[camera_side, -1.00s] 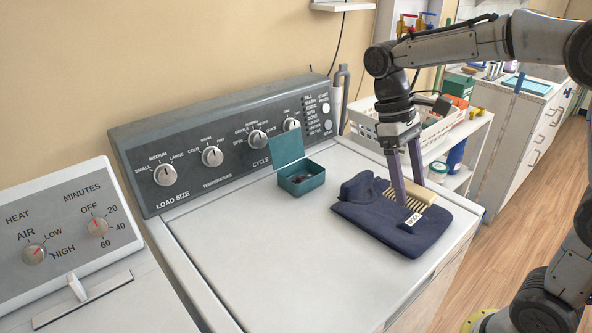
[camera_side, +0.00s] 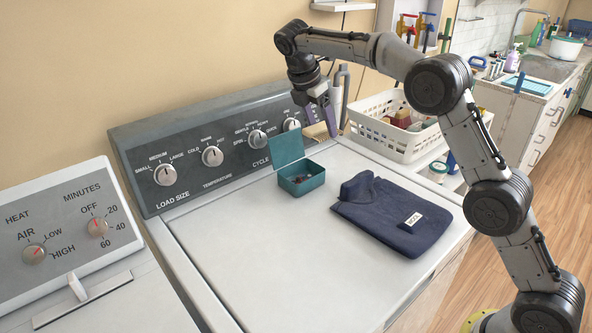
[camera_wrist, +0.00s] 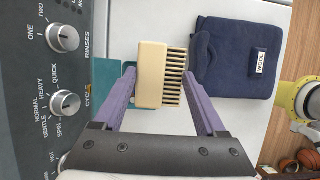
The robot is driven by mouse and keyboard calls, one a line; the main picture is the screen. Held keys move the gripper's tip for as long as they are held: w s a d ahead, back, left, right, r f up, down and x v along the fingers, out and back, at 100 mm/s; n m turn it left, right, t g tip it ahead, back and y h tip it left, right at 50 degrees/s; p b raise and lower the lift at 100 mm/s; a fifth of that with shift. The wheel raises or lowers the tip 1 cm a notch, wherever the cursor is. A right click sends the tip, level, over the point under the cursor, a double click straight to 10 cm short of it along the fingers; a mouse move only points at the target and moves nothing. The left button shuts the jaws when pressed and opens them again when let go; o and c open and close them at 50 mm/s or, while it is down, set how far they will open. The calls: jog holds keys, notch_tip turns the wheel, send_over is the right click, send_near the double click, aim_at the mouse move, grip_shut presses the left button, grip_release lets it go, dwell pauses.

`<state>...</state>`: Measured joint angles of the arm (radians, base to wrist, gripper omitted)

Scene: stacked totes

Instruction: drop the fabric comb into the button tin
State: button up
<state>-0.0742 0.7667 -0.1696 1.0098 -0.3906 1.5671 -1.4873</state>
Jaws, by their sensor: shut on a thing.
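My gripper (camera_side: 325,122) is shut on the tan fabric comb, raised above the back of the washer, near the right end of its control panel. The teal button tin (camera_side: 302,183) stands on the washer top, lid open, with small dark items inside. In the side view my gripper is above and right of the tin. In the wrist view the tin (camera_wrist: 104,78) is partly hidden behind the comb and a finger.
A folded navy garment (camera_side: 385,222) with a white label lies on the washer top (camera_side: 270,255), right of the tin. The knobbed control panel (camera_side: 215,150) rises behind. A white basket (camera_side: 395,138) stands at the back right. The front washer top is clear.

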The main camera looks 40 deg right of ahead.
aim_at(306, 128)
jog(key=w+f, duration=0.1)
jog(key=a+f, duration=0.1)
jog(key=w+f, duration=0.1)
jog(key=f, duration=0.1)
jog(key=shift+w+a, duration=0.15)
jog(key=shift+w, duration=0.2)
jog(key=shift+a+f, duration=0.15)
jog(key=shift+f, duration=3.3)
jog(key=o, duration=1.1)
jog(key=shift+o, duration=0.2)
jog(key=v, duration=1.4)
